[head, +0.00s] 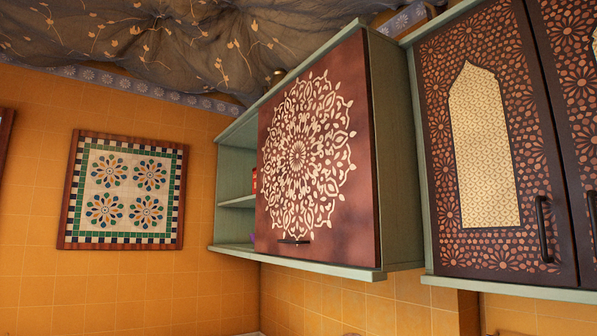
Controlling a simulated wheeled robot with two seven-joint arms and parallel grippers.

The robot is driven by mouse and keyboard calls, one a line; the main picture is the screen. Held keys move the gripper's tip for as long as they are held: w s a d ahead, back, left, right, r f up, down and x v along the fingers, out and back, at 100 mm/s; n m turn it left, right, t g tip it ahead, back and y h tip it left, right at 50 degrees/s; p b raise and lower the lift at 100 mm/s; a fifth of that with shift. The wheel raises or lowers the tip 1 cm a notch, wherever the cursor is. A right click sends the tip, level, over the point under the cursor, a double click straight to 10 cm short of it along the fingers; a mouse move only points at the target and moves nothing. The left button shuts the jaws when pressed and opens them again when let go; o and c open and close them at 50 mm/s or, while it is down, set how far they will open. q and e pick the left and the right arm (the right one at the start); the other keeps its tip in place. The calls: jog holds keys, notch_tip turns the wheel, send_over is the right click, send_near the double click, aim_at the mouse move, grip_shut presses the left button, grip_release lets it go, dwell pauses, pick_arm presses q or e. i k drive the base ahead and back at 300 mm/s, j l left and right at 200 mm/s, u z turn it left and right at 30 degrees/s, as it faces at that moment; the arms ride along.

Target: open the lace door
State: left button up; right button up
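The lace door (325,160) is a dark reddish-brown panel with a large white lace-like rosette. It is on the front of a green wall cabinet (398,150) in the middle of the head view and looks shut over the cabinet's right part. A small dark horizontal handle (293,241) sits low on the door, left of its middle. What is behind the door is hidden. Neither of my grippers is in view.
Open shelves (237,202) are left of the door, with a small red item (254,181) partly hidden by it. A patterned cabinet door (485,150) with a vertical black handle (543,230) is at right. A framed tile panel (123,190) hangs on the left wall.

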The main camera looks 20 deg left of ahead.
aim_at(316, 193)
jog(key=i+j+z, duration=0.15)
jog(key=j, duration=0.3)
jog(key=i+j+z, duration=0.1)
jog(key=j, duration=0.4)
jog(key=i+j+z, duration=0.15)
jog(key=j, duration=0.3)
